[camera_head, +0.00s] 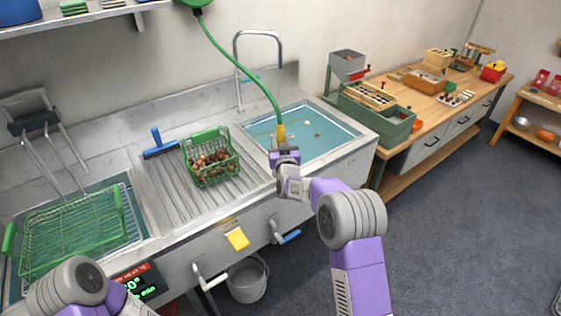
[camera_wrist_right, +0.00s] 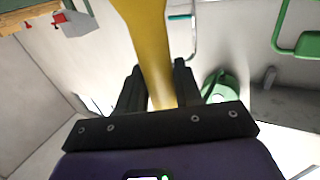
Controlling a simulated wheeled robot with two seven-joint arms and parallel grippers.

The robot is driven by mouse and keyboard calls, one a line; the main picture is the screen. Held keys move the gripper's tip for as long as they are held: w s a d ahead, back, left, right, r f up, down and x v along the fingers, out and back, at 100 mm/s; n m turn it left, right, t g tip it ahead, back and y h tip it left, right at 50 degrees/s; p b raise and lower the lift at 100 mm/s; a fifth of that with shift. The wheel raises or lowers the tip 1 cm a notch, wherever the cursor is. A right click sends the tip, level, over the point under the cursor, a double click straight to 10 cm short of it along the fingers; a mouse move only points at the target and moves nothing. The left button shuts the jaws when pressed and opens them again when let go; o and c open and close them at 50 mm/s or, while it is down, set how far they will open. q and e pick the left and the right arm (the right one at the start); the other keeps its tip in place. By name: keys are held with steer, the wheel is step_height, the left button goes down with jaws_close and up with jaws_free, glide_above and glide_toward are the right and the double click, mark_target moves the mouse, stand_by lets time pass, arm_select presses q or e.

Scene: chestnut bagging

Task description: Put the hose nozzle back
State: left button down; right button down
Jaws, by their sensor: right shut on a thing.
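The yellow hose nozzle (camera_head: 281,132) hangs at the end of a green hose (camera_head: 244,71) over the front of the right sink basin. The hose runs up to a green reel (camera_head: 196,3) on the wall. My right gripper (camera_head: 283,150) is shut on the nozzle, which also shows large in the right wrist view (camera_wrist_right: 147,45) between the dark fingers (camera_wrist_right: 158,90). A green holder-like fitting (camera_wrist_right: 221,86) shows beyond the fingers; I cannot tell what it is. My left arm (camera_head: 75,285) shows at the bottom left, with its gripper out of view.
A green basket of chestnuts (camera_head: 211,171) stands on the drainboard beside a blue squeegee (camera_head: 159,148). A tall tap (camera_head: 237,60) rises behind the water-filled right basin (camera_head: 345,133). A green wire rack (camera_head: 75,243) sits over the left basin. A wooden bench (camera_head: 437,97) stands right.

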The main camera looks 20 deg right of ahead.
steer(key=shift+f+b, duration=0.5)
steer(key=shift+f, duration=2.1)
steer(key=shift+f, duration=0.2)
steer(key=c, duration=0.8)
jaws_free()
steer(key=shift+o, duration=0.2)
